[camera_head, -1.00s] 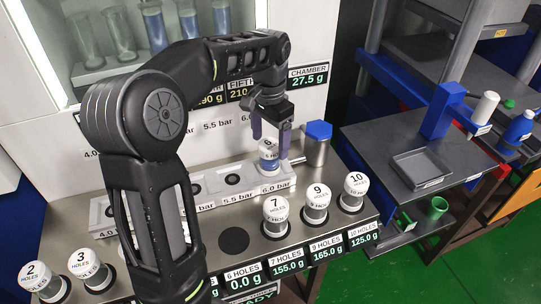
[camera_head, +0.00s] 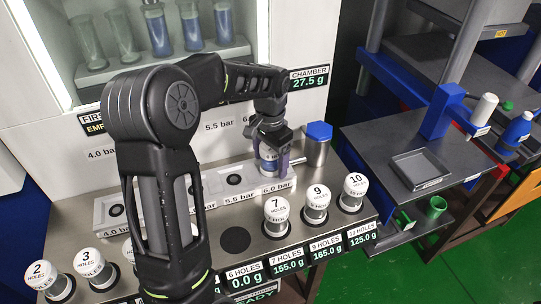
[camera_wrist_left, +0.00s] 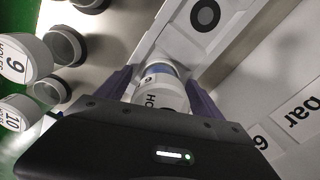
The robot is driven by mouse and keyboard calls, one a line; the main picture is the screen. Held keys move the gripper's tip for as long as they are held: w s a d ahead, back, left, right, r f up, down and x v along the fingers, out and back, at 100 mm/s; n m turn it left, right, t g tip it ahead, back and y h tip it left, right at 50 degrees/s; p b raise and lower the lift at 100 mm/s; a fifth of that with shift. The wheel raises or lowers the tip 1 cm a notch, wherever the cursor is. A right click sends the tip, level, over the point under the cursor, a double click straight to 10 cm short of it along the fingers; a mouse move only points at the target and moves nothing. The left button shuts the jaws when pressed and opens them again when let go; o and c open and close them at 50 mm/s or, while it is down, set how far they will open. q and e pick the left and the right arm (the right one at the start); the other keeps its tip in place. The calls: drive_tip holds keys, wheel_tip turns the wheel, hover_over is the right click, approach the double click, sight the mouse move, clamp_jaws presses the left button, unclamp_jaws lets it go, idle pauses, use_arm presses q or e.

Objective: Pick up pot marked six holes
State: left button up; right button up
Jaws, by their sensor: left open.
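A white-lidded pot (camera_head: 268,166) with a blue band stands upright at the 6.0 bar place of the pale station strip (camera_head: 222,196). My left gripper (camera_head: 271,158) is open and lowered over this pot, one finger on each side. In the left wrist view the gripper (camera_wrist_left: 162,80) has the pot between its fingers; I cannot tell whether they touch it. The slot labelled 6 HOLES (camera_head: 235,240) is empty and reads 0.0 g. My right gripper is not in view.
Pots marked 7 (camera_head: 277,213), 9 (camera_head: 316,202) and 10 (camera_head: 353,191) stand in the front row to the right. Pots 2 (camera_head: 45,280) and 3 (camera_head: 92,266) stand at left. A blue-topped metal cylinder (camera_head: 317,145) is close to the gripper's right.

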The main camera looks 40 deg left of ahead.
use_arm(q)
drive_tip(key=shift+c, duration=0.6)
clamp_jaws()
idle(0.6)
